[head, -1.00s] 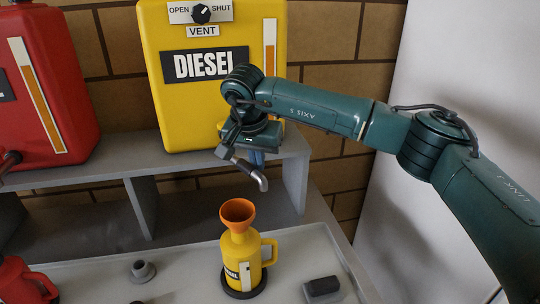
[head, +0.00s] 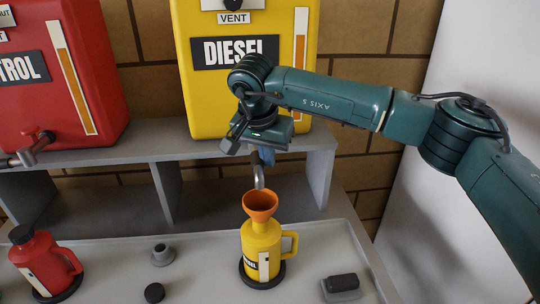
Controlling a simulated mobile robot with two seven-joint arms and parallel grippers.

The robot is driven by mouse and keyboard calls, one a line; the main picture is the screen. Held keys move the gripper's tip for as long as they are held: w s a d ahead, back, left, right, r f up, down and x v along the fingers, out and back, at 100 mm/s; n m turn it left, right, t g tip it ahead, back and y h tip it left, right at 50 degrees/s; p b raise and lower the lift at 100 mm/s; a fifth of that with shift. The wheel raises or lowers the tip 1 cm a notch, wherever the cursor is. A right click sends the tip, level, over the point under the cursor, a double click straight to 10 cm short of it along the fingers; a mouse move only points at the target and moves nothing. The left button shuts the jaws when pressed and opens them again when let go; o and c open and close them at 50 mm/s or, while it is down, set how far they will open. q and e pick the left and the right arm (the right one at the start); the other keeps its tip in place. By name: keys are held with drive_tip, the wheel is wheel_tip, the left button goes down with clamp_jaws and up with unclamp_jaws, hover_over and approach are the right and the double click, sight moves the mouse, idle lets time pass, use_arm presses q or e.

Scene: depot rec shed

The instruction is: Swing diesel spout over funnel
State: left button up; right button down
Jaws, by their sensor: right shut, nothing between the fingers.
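The yellow diesel tank (head: 193,85) stands on the grey shelf. Its grey metal spout (head: 259,175) shows below my right gripper, its lower end just above the orange funnel (head: 260,202) in the picture. The exact gap in depth is hard to tell. The funnel sits upright in a yellow jug (head: 258,240) on a dark round base. My right gripper (head: 266,160), with blue fingers pointing down, is shut and empty. It is close to the spout; whether it touches is unclear. My arm hides the tank's outlet and the spout's root. My left gripper is out of view.
A red petrol tank (head: 75,95) with its own tap (head: 35,145) is at left. A red jug (head: 45,258), a grey cap-like piece (head: 163,254), a black disc (head: 154,292) and a dark block (head: 342,283) are on the pale tray (head: 215,275).

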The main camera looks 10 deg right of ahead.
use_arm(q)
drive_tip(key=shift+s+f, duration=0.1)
use_arm(e)
drive_tip(key=shift+s+a+f, duration=0.1)
drive_tip(key=shift+s+a, duration=0.1)
drive_tip(key=shift+a, duration=0.25)
drive_tip(key=shift+a+r, duration=0.1)
drive_tip(key=shift+r, duration=0.35)
use_arm(q)
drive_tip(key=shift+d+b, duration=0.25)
drive_tip(key=shift+b, duration=0.45)
use_arm(e)
drive_tip(key=d+v, duration=0.1)
drive_tip(key=v, duration=1.1)
drive_tip(key=shift+r, duration=0.2)
